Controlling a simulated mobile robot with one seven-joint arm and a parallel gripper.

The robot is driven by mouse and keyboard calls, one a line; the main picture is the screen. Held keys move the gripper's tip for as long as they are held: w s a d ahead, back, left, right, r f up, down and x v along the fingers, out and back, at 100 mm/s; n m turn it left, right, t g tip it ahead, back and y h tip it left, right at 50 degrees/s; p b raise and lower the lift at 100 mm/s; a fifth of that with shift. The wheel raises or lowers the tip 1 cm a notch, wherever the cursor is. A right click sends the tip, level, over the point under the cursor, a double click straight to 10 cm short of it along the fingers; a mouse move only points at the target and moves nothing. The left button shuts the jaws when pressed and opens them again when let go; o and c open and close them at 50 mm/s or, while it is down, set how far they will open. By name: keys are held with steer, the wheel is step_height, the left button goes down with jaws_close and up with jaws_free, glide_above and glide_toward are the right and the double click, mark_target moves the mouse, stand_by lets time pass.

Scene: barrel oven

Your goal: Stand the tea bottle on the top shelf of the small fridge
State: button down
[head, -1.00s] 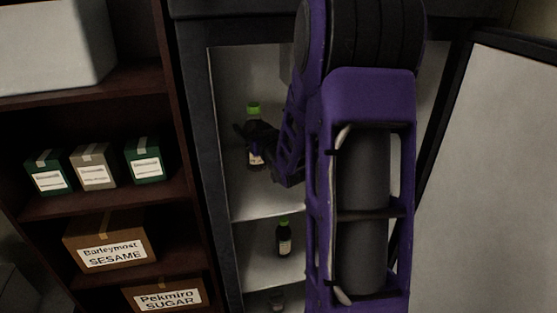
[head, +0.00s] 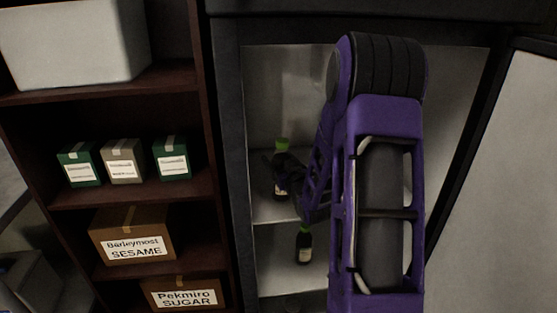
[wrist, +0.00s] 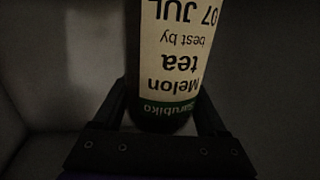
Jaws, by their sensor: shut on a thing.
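The tea bottle (head: 281,187) is dark with a green cap and a pale label. It looks upright, inside the open small fridge (head: 228,150) at the level of its top shelf (head: 275,209). My gripper (head: 270,166) is shut on it from the right. In the wrist view the bottle (wrist: 168,60) sits between the two fingers (wrist: 163,112), its label reading "Melon tea" upside down. I cannot tell whether the bottle's base touches the shelf.
Another dark bottle with a green cap (head: 304,244) stands on the shelf below. The fridge door (head: 490,190) is open at the right. A brown shelf unit (head: 90,200) with boxes stands close on the left.

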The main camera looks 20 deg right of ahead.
jaws_free()
steer(key=shift+r, duration=0.1)
steer(key=s+p, duration=0.4)
steer(key=s, duration=0.8)
steer(key=shift+a+r, duration=0.25)
steer(key=shift+a, duration=0.1)
steer(key=shift+w, duration=0.15)
